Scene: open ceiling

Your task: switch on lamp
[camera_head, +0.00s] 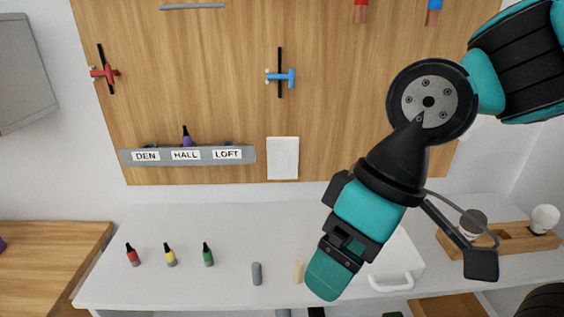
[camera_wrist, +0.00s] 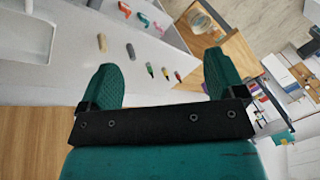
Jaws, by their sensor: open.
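A white bulb (camera_head: 545,218) stands at the right end of a wooden base (camera_head: 522,246) on the right of the white table. I cannot tell which part is the switch, or whether the bulb is lit. My gripper (camera_head: 332,278) hangs over the front middle of the table, left of the base and apart from it. In the wrist view my gripper (camera_wrist: 161,82) has its fingers wide apart, with nothing held between them. I cannot make out the bulb there.
Red (camera_head: 132,255), yellow (camera_head: 170,255) and green (camera_head: 208,254) markers stand on the table (camera_head: 235,222). A grey cylinder (camera_head: 256,273) and a beige one (camera_head: 298,272) stand near my gripper. A wooden pegboard (camera_head: 210,110) rises behind.

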